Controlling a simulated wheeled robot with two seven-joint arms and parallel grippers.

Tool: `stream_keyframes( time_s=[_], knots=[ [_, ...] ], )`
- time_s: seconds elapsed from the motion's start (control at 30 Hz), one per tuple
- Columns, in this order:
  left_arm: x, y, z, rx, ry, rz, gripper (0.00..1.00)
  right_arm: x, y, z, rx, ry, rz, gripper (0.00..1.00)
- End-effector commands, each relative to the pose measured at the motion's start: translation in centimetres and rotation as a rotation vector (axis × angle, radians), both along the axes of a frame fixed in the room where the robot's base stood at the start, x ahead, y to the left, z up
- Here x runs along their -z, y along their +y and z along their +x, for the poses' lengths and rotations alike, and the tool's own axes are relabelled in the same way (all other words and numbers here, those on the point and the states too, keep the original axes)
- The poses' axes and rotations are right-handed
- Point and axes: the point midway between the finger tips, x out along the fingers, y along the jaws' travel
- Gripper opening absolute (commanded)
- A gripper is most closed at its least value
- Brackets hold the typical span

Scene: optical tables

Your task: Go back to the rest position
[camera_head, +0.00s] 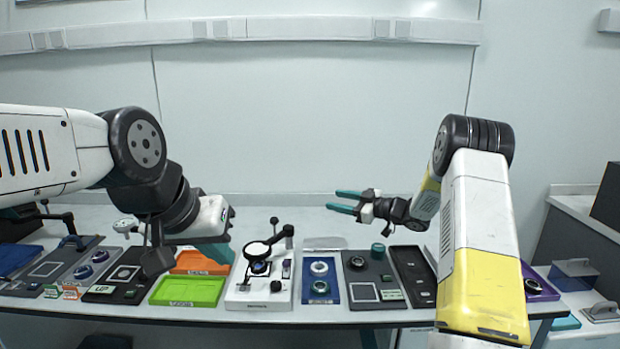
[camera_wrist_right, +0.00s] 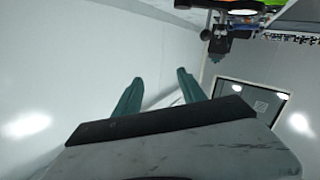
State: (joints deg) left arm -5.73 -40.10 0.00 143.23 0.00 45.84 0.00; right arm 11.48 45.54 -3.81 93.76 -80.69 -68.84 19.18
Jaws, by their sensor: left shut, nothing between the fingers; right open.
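My left gripper (camera_head: 224,250) hangs at the end of the left arm, over the left part of the table near the orange and green trays. Its teal fingers point down and are shut with nothing between them. My right gripper (camera_head: 347,202) is above the back of the table, right of the middle, with its teal fingers pointing left. They are apart and empty. The right wrist view also shows the right gripper (camera_wrist_right: 158,92) with a gap between its fingers and nothing in it.
The table (camera_head: 300,213) holds a green tray (camera_head: 188,291), an orange tray (camera_head: 200,264), a white instrument base (camera_head: 259,297), a blue tray (camera_head: 320,269) and dark trays (camera_head: 412,277) along its front. A purple tray (camera_head: 540,284) is at the right end.

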Motion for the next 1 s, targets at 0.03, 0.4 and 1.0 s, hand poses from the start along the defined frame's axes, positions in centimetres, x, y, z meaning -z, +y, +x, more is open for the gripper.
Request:
stream_keyframes(
  time_s=[0.03, 0.4, 1.0],
  knots=[
    [0.0, 0.0, 0.0, 0.0, 0.0, 0.0, 0.0, -1.6, -0.3, 0.4, 0.043, -0.01, -0.015, 0.48],
    [0.0, 0.0, 0.0, 0.0, 0.0, 0.0, 0.0, -14.7, -6.5, -0.7, 0.567, 0.051, -0.133, 0.48],
    [0.0, 0.0, 0.0, 0.0, 0.0, 0.0, 0.0, -14.8, -8.7, -32.8, 0.978, 0.798, -0.121, 0.48]
  ],
)
